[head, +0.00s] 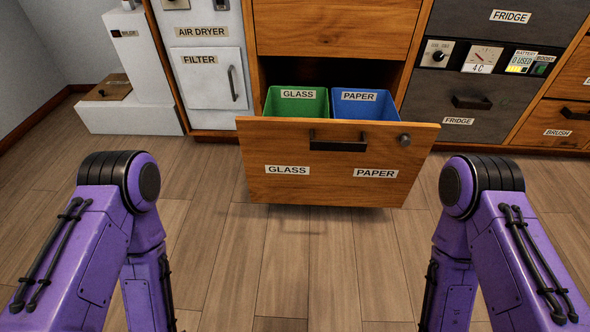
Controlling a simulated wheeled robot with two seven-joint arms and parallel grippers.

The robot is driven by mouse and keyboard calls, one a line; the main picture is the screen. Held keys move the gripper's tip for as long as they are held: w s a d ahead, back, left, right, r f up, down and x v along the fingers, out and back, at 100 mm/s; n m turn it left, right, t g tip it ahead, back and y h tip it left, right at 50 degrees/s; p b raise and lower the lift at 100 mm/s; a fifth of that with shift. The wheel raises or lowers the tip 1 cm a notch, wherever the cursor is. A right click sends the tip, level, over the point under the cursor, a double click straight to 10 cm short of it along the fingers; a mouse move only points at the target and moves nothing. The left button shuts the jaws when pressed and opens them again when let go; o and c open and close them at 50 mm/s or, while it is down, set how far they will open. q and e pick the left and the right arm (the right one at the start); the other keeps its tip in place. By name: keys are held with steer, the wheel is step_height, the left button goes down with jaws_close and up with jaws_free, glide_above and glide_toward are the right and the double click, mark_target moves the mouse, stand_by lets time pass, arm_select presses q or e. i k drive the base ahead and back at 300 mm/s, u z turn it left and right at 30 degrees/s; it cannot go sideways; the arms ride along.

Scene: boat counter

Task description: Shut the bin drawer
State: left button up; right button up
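The wooden bin drawer (320,190) is pulled out from the cabinet in the middle of the head view. Its front has a dark handle (338,141), a round knob or lock (404,140) and GLASS and PAPER labels. Inside it stand a green bin (297,108) labelled GLASS on the left and a blue bin (364,108) labelled PAPER on the right. My purple left arm is at the lower left and my purple right arm at the lower right, both apart from the drawer. Neither gripper is in the picture.
A wooden panel (335,28) sits above the drawer opening. A white FILTER door (208,78) is to the left. Dark FRIDGE drawers (458,105) and a BRUSH drawer (555,122) are to the right. The plank floor (290,260) before the drawer is clear.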

mark_target(286, 160)
steer(key=u, duration=0.1)
steer(key=i, duration=1.15)
steer(key=z, duration=0.1)
steer(key=k, duration=0.4)
steer(key=z, duration=0.6)
